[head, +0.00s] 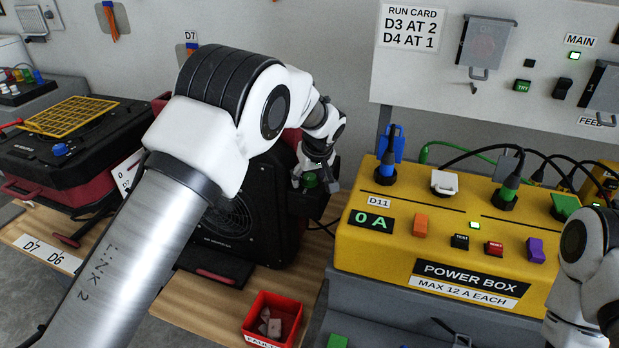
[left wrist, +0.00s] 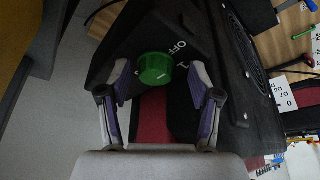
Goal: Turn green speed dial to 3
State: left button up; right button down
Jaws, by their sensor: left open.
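The green speed dial (left wrist: 155,68) sits on the black fan housing in the left wrist view, with "OFF" and a numeral printed beside it. A small pale mark shows on its face, but I cannot tell which number it points to. My left gripper (left wrist: 157,80) has its fingers spread, one on each side of the dial, with gaps visible between them and it. In the head view the green dial (head: 310,180) is small and partly hidden by my left gripper (head: 316,172). My right arm shows at the right edge, its gripper out of view.
The black fan unit (head: 235,215) stands on the wooden bench behind my left arm. A yellow power box (head: 390,250) with plugs and cables stands to its right, reading "0 A". A red bin (head: 270,315) sits in front. A black and red case (head: 75,150) is at left.

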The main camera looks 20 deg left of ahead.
pick_arm(q)
jog(key=shift+f, duration=0.15)
jog(key=c, duration=0.7)
jog(key=shift+d, duration=0.1)
jog(key=c, duration=0.5)
jog(key=shift+o, duration=0.3)
jog(key=shift+s+m+h+p, duration=0.15)
jog(key=shift+m+h+p, duration=0.25)
jog(key=shift+m+p, duration=0.65)
jog(key=m+p, duration=0.1)
jog(key=p, duration=0.1)
jog(key=m+h+p, duration=0.1)
jog(key=p, duration=0.1)
jog(key=m+p, duration=0.2)
jog(key=shift+a+r+t+h, duration=0.25)
jog(key=shift+a+t+h, duration=0.05)
jog(key=shift+a+t, duration=0.1)
jog(key=shift+f+m+h+p, duration=0.3)
jog(key=shift+m+p, duration=0.55)
jog(key=shift+p, duration=0.25)
